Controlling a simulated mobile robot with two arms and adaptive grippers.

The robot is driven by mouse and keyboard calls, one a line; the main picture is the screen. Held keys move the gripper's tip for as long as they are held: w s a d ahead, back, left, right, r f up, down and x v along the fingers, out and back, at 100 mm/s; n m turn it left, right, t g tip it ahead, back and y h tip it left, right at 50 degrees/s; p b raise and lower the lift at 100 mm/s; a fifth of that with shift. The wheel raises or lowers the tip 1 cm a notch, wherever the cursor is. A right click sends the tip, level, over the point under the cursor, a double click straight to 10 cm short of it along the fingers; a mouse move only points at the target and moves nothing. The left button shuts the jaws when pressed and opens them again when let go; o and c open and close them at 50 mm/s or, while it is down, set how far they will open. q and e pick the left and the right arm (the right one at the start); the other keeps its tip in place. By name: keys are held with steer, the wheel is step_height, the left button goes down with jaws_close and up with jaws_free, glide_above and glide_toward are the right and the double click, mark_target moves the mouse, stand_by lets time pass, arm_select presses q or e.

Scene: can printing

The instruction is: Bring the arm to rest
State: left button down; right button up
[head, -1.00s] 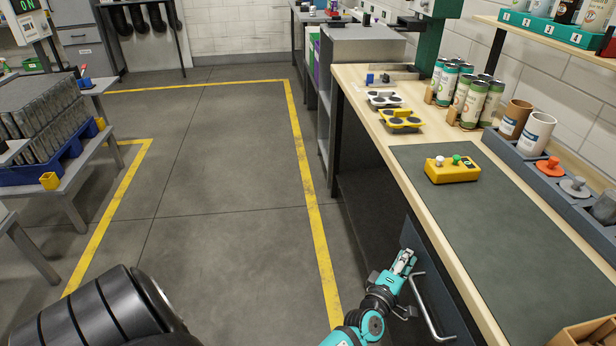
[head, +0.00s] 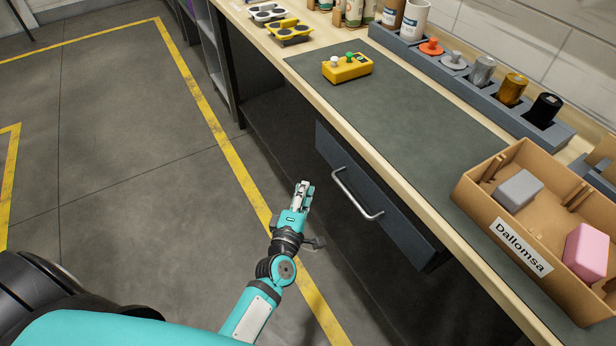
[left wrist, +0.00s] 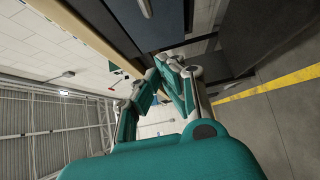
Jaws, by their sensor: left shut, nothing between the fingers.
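My left gripper (head: 304,188) is teal and grey, and its fingers are shut with nothing between them. It hangs in the air in front of the workbench, left of the drawer handle (head: 357,194) and apart from it in the head view. The drawer (head: 385,205) is dark blue-grey and sits under the bench top. In the left wrist view the gripper's fingers (left wrist: 170,68) fill the middle, with no object between them. My right gripper is not in view.
The workbench's green mat (head: 400,125) holds a yellow button box (head: 347,68) and a cardboard bin (head: 468,190) with a grey and a pink block. A rack (head: 480,88) of stamps and small jars runs along the back. The floor left of the bench is clear.

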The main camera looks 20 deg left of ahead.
arm_select(q)
steer(key=s+d+f+m+g+h+p, duration=0.1)
steer(key=s+d+f+m+g, duration=0.1)
steer(key=s+f+m, duration=0.45)
steer(key=s+d+f+m+g+h+p, duration=0.1)
steer(key=s+f+g, duration=0.2)
steer(key=f, duration=0.7)
steer(key=s+d+f+m+g+h, duration=0.2)
steer(key=s+f+m, duration=0.2)
steer(key=f, duration=0.4)
steer(key=s+a+f+m+g, duration=0.2)
steer(key=s+f, duration=0.3)
steer(key=s, duration=0.5)
steer(key=s+a+f+m+g+y+p, duration=0.1)
steer(key=s+a+f+m+g, duration=0.2)
steer(key=s, duration=0.7)
steer(key=s+a+f+m+g+p, duration=0.1)
steer(key=s+a+f+m+g, duration=0.2)
steer(key=s+f, duration=0.4)
steer(key=s+m+g, duration=0.1)
steer(key=s+m, duration=0.1)
steer(key=s, duration=0.2)
steer(key=shift+f+g+y, duration=0.3)
steer(key=shift+g+y, duration=0.1)
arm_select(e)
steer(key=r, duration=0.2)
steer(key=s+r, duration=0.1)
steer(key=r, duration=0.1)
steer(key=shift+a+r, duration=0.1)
